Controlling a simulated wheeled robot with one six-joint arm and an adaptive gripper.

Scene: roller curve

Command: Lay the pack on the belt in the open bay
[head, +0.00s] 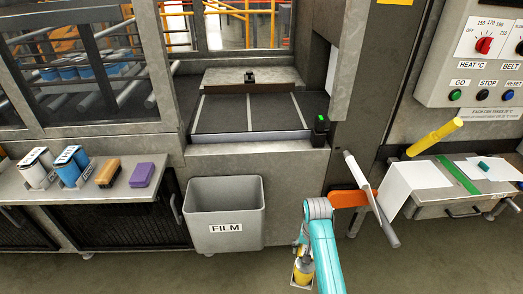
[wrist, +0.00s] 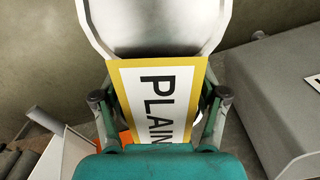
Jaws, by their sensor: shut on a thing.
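My gripper (head: 302,258) hangs low in front of the machine, to the right of the FILM bin. It is shut on the pack (head: 303,275), which shows yellow and pale in the head view. In the wrist view the pack (wrist: 157,72) has a yellow-edged white label reading PLAIN and a white rounded part beyond it. The fingers of my gripper (wrist: 160,97) stand on either side of the label. The belt (head: 244,113), dark with pale cross lines, lies in the open bay behind the bin, apart from the pack. The bare belt carries no pack.
The grey FILM bin (head: 223,232) stands below the bay. A small green-lit device (head: 320,127) sits at the bay's front right corner. A left shelf (head: 88,197) holds two can packs, an orange-brown block and a purple block. An orange arm with a pale roll (head: 372,200) juts out at right.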

